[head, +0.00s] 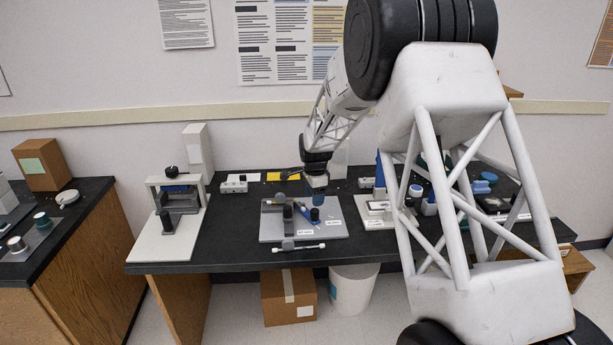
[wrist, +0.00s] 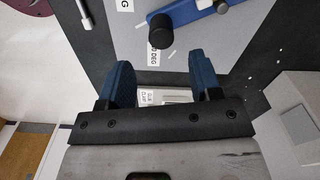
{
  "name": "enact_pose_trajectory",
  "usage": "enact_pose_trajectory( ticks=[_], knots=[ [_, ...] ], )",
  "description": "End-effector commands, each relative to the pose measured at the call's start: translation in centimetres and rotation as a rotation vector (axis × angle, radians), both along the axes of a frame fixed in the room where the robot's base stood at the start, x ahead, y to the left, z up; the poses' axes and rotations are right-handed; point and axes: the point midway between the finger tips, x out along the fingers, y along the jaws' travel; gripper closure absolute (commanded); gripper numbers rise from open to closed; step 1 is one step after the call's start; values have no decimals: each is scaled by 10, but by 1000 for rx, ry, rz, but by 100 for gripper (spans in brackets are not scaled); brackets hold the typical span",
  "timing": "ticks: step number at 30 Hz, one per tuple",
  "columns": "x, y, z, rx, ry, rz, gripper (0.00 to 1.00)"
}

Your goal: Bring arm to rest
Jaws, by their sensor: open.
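My gripper (head: 317,183) hangs above the back part of the grey plate on the black bench, in the middle of the head view. In the wrist view its two blue fingertips (wrist: 163,84) stand apart with nothing between them. Beyond the fingers in that view lies the grey plate (wrist: 210,48), with a blue bar (wrist: 196,11) and a black knob (wrist: 161,31) on it. The plate also shows in the head view (head: 338,230). My gripper looks clear of these things, but the exact height is hard to tell.
A white press-like stand (head: 165,240) is at the bench's left end. A white tray (head: 372,222) and small blue and white containers (head: 416,191) stand to the right, partly behind my arm. A cardboard box (head: 288,298) and a white bin (head: 352,290) are under the bench (head: 232,252).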

Motion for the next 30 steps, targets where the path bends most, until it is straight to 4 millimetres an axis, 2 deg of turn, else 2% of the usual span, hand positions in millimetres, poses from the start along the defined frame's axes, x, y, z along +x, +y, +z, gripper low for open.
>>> enact_pose_trajectory(
  ticks=[5, 11, 21, 30],
  knots=[
    [-9, -3, 14, 0, -8, 26, 42],
    [-36, -10, 46, 0, -22, 103, 42],
    [-107, -27, 112, -6, -55, 288, 42],
    [-177, -40, 158, -17, -83, 455, 42]
  ],
)
